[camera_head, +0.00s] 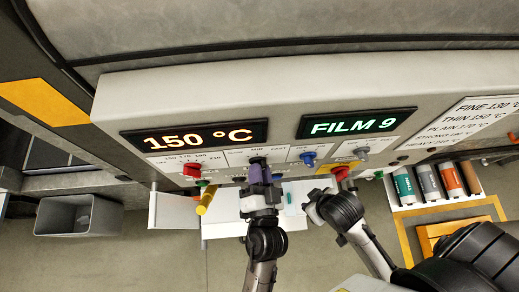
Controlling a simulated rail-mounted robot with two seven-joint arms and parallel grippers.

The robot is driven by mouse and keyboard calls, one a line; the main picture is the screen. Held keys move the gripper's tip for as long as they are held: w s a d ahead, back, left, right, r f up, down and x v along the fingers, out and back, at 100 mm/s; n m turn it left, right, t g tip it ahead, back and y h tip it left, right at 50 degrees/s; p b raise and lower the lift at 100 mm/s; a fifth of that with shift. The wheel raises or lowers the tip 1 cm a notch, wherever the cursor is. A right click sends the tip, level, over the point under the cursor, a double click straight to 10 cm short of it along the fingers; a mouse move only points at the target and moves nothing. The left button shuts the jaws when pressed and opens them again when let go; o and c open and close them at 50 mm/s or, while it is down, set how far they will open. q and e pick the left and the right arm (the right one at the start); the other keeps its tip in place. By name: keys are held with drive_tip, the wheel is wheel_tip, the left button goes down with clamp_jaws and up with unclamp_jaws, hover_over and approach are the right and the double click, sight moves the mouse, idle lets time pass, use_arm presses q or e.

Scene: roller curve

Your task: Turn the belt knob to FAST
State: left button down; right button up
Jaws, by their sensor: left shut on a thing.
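The control panel (225,158) runs across the middle of the view. Its second label from the left (236,158) seems to carry three speed words, too small to read surely. The belt knob (258,161) under it is dark and purple and largely covered by my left gripper (259,182). My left gripper reaches up from below and is shut on this knob. Which word the knob points at cannot be made out. My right gripper (316,200) is to the right, below the panel, apart from the belt knob; its jaws are not clear.
A red knob (192,170) sits left and a blue knob (308,158) right on the panel, with a grey lever (361,153) and a red-yellow button (338,170) further right. Displays read 150 °C (195,136) and FILM 9 (355,123). A yellow handle (206,200) juts out below.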

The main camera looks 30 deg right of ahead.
idle(0.4)
use_arm(q)
drive_tip(key=c, duration=1.1)
unclamp_jaws()
drive_tip(key=shift+s, duration=0.1)
drive_tip(key=shift+b+v, duration=2.8)
drive_tip(key=shift+v, duration=4.05)
